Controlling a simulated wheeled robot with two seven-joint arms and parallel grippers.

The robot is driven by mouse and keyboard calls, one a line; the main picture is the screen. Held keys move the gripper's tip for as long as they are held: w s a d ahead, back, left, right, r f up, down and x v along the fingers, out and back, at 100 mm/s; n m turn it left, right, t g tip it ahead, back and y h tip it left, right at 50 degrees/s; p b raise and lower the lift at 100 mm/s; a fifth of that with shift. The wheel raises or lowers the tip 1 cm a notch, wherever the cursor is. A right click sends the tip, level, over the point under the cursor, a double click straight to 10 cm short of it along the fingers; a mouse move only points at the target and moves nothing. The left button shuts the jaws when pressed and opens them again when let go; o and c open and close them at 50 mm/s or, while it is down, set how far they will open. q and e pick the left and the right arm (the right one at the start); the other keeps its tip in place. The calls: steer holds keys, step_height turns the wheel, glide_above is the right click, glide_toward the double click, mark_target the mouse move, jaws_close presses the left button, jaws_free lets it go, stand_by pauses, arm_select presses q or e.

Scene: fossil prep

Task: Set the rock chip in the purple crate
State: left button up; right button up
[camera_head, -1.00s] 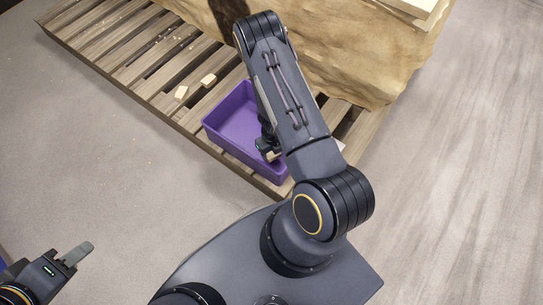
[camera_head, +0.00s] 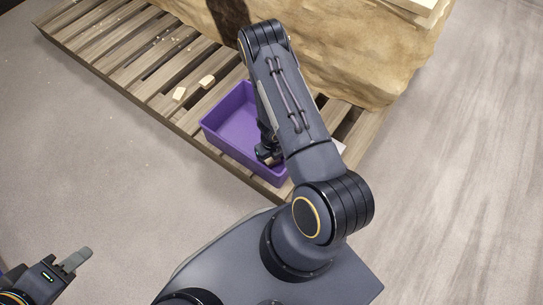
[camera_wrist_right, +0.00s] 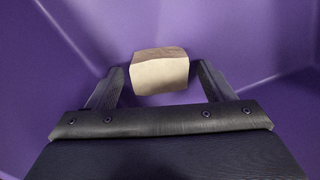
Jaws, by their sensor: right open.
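The purple crate (camera_head: 234,128) stands on the wooden pallet, and its right part is hidden behind my right arm. My right gripper (camera_head: 268,156) reaches down inside the crate. In the right wrist view its two fingers are spread, with gaps on both sides of a tan, blocky rock chip (camera_wrist_right: 160,72). The chip is between or just beyond the fingertips, with purple crate surface all around it. I cannot tell whether it rests on the crate floor. My left gripper (camera_head: 75,260) is at the lower left, away from the crate, and its opening is unclear.
Two pale chips (camera_head: 179,94) (camera_head: 207,82) lie on the pallet (camera_head: 140,72) left of the crate, with small crumbs further back. A large sandy rock block (camera_head: 350,60) stands behind the crate. A white item (camera_head: 341,147) shows partly beside my right arm. The floor at left is clear.

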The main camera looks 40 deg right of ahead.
steer(key=shift+r, duration=0.15)
steer(key=w+a+r+n+t+y+p, duration=0.1)
steer(key=a+r+n+y+p, duration=0.3)
steer(key=r, duration=0.9)
steer(key=w+a+r+n+t+p, duration=0.15)
steer(key=r+n, duration=0.45)
steer(key=r, duration=0.8)
steer(key=w+a+r+n+t+y+p, duration=0.15)
steer(key=a+r+n, duration=0.3)
steer(key=r, duration=0.85)
steer(key=s+r+n, duration=0.6)
steer(key=s+n, duration=0.3)
steer(key=n, duration=0.1)
steer(key=s+a+r+n+t+h, duration=0.1)
steer(key=s+r+n, duration=0.5)
steer(key=s+n, duration=0.3)
steer(key=shift+n+t, duration=0.3)
steer(key=shift+n, duration=0.75)
steer(key=shift+s+r+h, duration=0.1)
steer(key=shift+h, duration=0.15)
